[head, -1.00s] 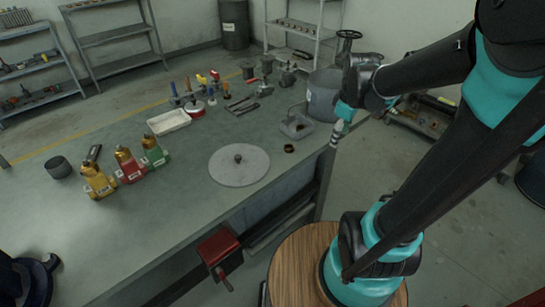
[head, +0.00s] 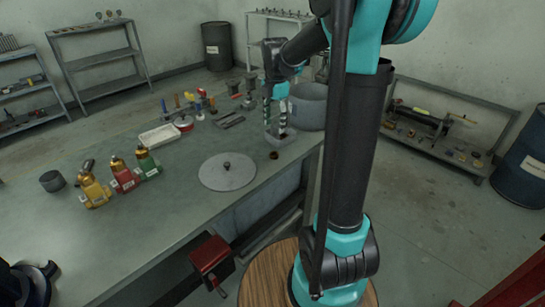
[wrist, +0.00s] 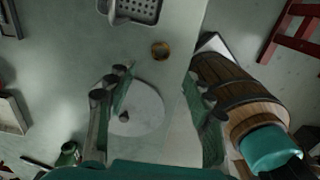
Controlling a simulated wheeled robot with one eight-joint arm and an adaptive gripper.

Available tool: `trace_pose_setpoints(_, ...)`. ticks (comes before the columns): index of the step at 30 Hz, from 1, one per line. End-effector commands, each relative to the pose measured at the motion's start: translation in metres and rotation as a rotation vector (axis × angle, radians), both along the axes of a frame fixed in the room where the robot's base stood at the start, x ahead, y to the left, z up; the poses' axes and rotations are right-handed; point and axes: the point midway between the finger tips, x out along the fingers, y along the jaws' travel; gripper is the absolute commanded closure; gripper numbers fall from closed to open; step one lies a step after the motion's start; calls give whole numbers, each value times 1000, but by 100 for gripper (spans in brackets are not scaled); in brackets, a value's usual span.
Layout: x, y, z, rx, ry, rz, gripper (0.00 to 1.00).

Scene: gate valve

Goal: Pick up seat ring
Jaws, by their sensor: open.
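The seat ring is most likely the small brass-brown ring (head: 274,155), lying flat on the grey bench (head: 130,225) near its right edge. In the wrist view the ring (wrist: 160,50) lies above centre, just beyond the gap between the fingers. My gripper (head: 276,122) hangs pointing down over the bench, behind the ring in the head view, in front of the grey tray. In the wrist view my gripper (wrist: 162,82) has its fingers wide apart with nothing between them. The gripper is apart from the ring.
A round grey disc with a knob (head: 227,171) lies left of the ring. A small grey tray (head: 281,138) and a large grey bucket (head: 308,107) stand behind it. Yellow, red and green valves (head: 124,174) stand at left. A red vise (head: 211,258) sits at the bench front.

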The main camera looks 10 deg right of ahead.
Motion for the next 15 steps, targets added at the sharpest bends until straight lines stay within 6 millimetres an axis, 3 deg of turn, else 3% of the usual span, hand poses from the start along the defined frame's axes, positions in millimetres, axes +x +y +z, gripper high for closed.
trace_pose_setpoints(9,0,0,-57,0,0,-1,48)
trace_pose_setpoints(15,0,0,-70,0,0,-2,48)
